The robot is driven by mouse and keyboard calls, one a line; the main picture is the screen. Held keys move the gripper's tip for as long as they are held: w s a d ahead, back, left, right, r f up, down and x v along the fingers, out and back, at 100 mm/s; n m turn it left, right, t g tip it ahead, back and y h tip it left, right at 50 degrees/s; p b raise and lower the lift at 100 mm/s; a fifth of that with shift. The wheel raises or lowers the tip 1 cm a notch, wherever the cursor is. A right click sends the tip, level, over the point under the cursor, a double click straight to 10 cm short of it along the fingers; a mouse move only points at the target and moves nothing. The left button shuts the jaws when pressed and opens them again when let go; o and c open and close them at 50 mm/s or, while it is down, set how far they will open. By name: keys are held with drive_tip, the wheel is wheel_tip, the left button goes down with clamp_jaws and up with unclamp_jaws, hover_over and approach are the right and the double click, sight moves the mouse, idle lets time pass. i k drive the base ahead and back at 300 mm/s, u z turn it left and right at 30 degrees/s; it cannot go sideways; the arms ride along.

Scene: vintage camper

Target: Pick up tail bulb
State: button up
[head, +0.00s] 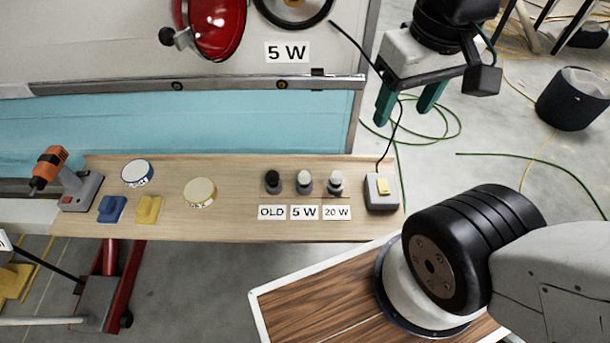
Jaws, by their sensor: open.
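Three small bulbs stand in a row on the wooden bench (235,222). The left one (272,182) is dark and stands behind a label reading OLD. The middle one (304,183) stands behind a label reading 5 W. The right one (336,183) has a pale top and stands behind a label reading 20 W.
A switch box (381,193) with a cable stands at the bench's right end. A metal rail (220,83) runs along the camper wall.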

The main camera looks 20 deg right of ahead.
sight(304, 177)
drive_tip(key=k, duration=1)
drive_tip(key=z, duration=0.7)
drive_tip(key=i, duration=1)
drive_tip(key=u, duration=0.6)
